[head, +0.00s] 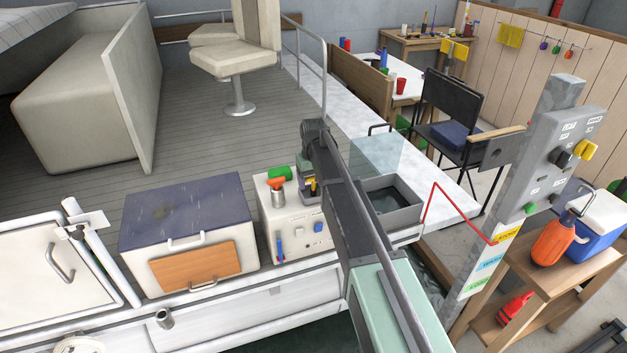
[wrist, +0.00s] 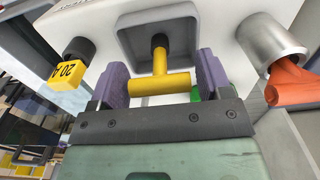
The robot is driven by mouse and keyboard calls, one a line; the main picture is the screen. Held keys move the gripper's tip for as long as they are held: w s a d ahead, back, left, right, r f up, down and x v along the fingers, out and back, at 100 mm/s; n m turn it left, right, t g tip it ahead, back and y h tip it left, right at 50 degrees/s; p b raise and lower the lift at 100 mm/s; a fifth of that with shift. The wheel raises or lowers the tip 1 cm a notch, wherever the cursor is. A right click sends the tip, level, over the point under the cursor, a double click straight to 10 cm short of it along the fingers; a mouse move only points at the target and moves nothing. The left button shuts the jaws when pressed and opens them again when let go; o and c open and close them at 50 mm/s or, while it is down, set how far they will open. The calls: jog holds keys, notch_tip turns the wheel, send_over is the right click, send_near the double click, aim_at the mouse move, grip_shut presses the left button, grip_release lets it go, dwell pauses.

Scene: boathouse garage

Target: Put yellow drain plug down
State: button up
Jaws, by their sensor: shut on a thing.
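The yellow drain plug (wrist: 158,84) has a T-shaped handle and a dark stem end. In the wrist view it stands over a grey square recess (wrist: 128,36) in a white unit; I cannot tell whether its end rests in it. My gripper (wrist: 162,80) is shut on the plug, with a purple finger at each end of the crossbar. In the head view, the plug (head: 312,186) is a small patch of yellow below my arm, by the white unit (head: 291,236); my arm hides much around it.
An orange-handled thing (wrist: 290,85) sits in a metal cup (wrist: 272,38) close on the right in the wrist view. A yellow block marked 20 A (wrist: 67,75) is on the left. A grey basin (head: 398,216) is right of my arm.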

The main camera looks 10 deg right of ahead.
jog(key=shift+f, duration=0.25)
jog(key=o, duration=1.2)
jog(key=shift+o, duration=0.2)
notch_tip(320, 180, up, 11)
jog(key=p, duration=1)
jog(key=shift+r+p, duration=0.1)
jog(key=shift+p, duration=0.25)
jog(key=shift+f, duration=0.2)
jog(key=shift+c, duration=0.2)
grip_shut()
